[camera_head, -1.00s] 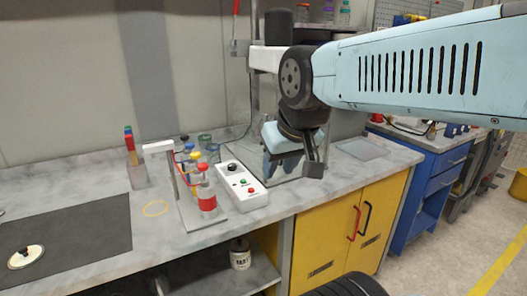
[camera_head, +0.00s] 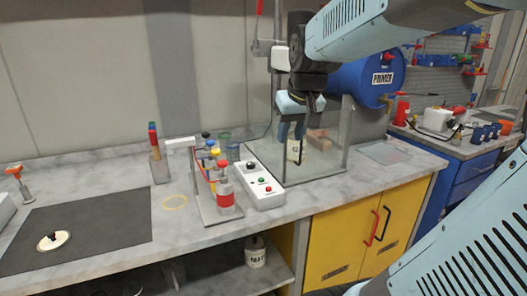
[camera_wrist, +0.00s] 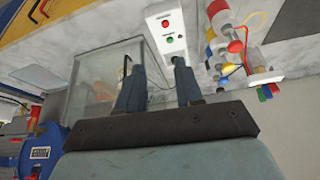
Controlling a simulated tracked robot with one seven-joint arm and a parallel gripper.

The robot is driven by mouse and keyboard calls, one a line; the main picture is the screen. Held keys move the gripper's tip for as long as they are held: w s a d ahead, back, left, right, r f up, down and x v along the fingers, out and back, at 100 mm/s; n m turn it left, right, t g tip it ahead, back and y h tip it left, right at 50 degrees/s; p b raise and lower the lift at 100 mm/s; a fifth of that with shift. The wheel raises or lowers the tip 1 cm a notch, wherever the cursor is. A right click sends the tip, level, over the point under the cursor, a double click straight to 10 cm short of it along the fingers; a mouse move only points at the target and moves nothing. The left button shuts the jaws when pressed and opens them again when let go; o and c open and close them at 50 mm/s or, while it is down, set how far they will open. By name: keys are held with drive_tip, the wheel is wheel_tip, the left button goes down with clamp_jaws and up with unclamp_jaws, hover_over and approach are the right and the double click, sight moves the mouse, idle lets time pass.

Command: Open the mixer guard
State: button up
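The mixer guard (camera_head: 338,150) is a clear box standing on the grey bench. A pale cup (camera_head: 295,151) shows through it, behind my gripper. The guard also shows in the wrist view (camera_wrist: 90,88), left of and partly behind my left finger. My gripper (camera_head: 292,148) points down at the guard's left front side. In the wrist view its two dark fingers (camera_wrist: 157,82) are apart, with nothing seen held between them. A thin dark bar, possibly a handle, shows beside the left finger. I cannot tell whether a finger touches the guard.
A white control box (camera_head: 259,184) with red and green buttons lies left of the guard. A rack with coloured bottles (camera_head: 224,190) stands beside it. A blue drum (camera_head: 368,78) is behind on the right. Yellow cabinet doors (camera_head: 345,243) are below the bench.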

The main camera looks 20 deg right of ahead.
drive_tip(key=m, duration=0.1)
approach(301, 149)
drive_tip(key=x, duration=1.1)
drive_tip(key=shift+d+f, duration=0.1)
drive_tip(key=shift+f, duration=0.05)
drive_tip(key=shift+c, duration=0.4)
clamp_jaws()
drive_tip(key=shift+d, duration=0.1)
